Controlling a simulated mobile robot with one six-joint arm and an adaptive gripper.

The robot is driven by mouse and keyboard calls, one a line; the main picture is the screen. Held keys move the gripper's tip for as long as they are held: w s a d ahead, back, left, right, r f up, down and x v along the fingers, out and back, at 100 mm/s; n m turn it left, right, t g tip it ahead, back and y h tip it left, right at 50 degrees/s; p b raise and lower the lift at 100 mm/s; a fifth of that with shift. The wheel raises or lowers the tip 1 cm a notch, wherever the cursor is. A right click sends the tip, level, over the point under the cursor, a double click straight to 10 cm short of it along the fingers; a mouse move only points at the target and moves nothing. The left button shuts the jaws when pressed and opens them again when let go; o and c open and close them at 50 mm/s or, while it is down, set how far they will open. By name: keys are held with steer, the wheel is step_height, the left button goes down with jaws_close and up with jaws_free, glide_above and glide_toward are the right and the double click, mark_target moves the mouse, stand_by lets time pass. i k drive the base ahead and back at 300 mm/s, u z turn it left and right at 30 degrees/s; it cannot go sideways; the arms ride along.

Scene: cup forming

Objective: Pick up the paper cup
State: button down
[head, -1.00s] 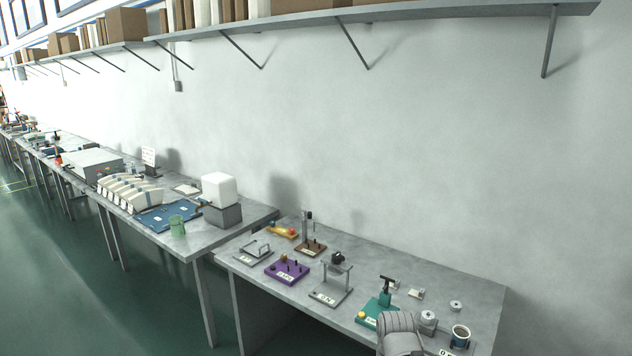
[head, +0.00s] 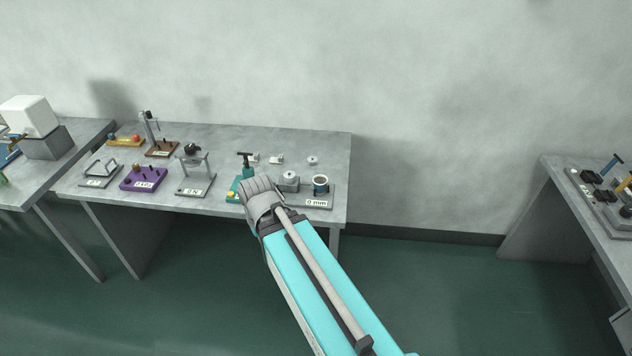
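A small cup-like vessel (head: 321,187) with a pale rim, a dark side and a dark brownish inside stands upright near the right end of the workbench, behind a "0 mm" label. It is the only thing here that looks like a cup, and I cannot tell whether it is paper. My turquoise arm reaches up from the bottom of the head view and ends in a grey rounded joint left of and in front of this vessel. My gripper's fingers do not show.
The workbench (head: 300,144) also bears a green stand (head: 246,178), a grey round-topped block (head: 289,181), a purple board (head: 143,178) and a grey frame (head: 195,172). Another bench (head: 562,172) stands at the far right. The floor between the benches is clear.

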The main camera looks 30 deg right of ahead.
mark_target(320, 180)
steer(key=k, duration=0.5)
steer(key=z, duration=0.7)
steer(key=i, duration=0.55)
steer(key=u, duration=0.1)
